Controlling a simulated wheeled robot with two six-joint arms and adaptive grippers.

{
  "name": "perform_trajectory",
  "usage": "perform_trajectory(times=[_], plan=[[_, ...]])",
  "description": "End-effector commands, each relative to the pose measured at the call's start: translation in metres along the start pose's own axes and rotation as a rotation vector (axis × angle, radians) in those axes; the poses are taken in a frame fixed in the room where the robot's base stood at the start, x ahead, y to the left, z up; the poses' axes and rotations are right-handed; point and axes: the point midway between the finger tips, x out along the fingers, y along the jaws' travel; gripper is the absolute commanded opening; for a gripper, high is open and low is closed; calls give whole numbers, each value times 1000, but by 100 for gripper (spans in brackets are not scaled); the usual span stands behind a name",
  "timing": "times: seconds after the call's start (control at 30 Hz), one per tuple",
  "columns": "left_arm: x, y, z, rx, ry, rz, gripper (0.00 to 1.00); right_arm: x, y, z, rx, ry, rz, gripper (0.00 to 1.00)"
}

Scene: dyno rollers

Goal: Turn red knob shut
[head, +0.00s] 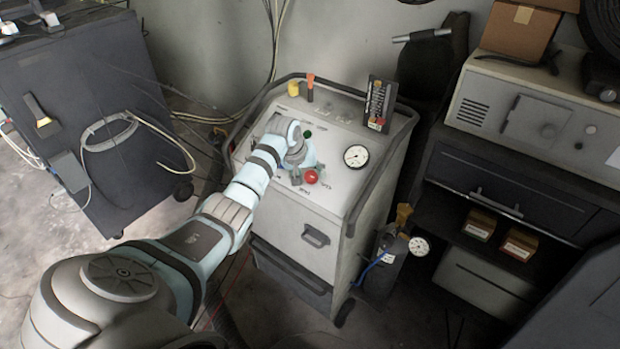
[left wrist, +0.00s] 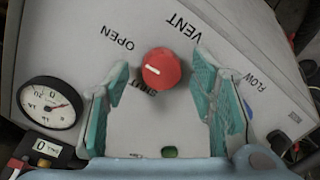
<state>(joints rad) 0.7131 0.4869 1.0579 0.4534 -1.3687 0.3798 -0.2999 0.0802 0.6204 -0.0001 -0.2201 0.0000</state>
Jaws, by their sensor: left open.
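The red knob (head: 311,176) is on the top panel of a light grey wheeled cart (head: 290,219). In the left wrist view the round red knob (left wrist: 165,62) has a short white mark at its left, lying between the printed words OPEN and SHUT. SHUT is partly covered by the knob's edge. My left gripper (head: 304,170) is over the panel at the knob. In the left wrist view its teal-padded fingers (left wrist: 160,75) are open, one on each side of the knob, with a gap on both sides. My right gripper is not in view.
A pressure gauge (head: 356,156) and a green button (head: 307,134) are near the knob. A black box (head: 379,103) and an orange-capped item (head: 310,87) stand at the panel's back. A dark rail edges the cart. A grey bench unit (head: 530,118) stands right.

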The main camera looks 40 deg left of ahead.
Motion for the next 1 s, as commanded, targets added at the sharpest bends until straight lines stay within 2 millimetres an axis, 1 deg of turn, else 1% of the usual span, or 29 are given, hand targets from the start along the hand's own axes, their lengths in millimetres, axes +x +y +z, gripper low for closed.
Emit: perform_trajectory(times=[0.07, 0.27, 0.3, 0.6, 0.83, 1.0], plan=[[4, 0, 0, 1, 0, -1, 51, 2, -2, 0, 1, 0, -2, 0], [4, 0, 0, 1, 1, -1, 51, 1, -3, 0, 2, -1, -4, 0], [4, 0, 0, 1, 1, -1, 49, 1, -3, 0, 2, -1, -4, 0], [4, 0, 0, 1, 1, -1, 2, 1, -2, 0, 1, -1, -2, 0], [3, 0, -1, -13, 0, -1, 2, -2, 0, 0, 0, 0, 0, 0], [1, 0, -1, -64, -3, 0, 3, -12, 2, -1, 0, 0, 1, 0]])
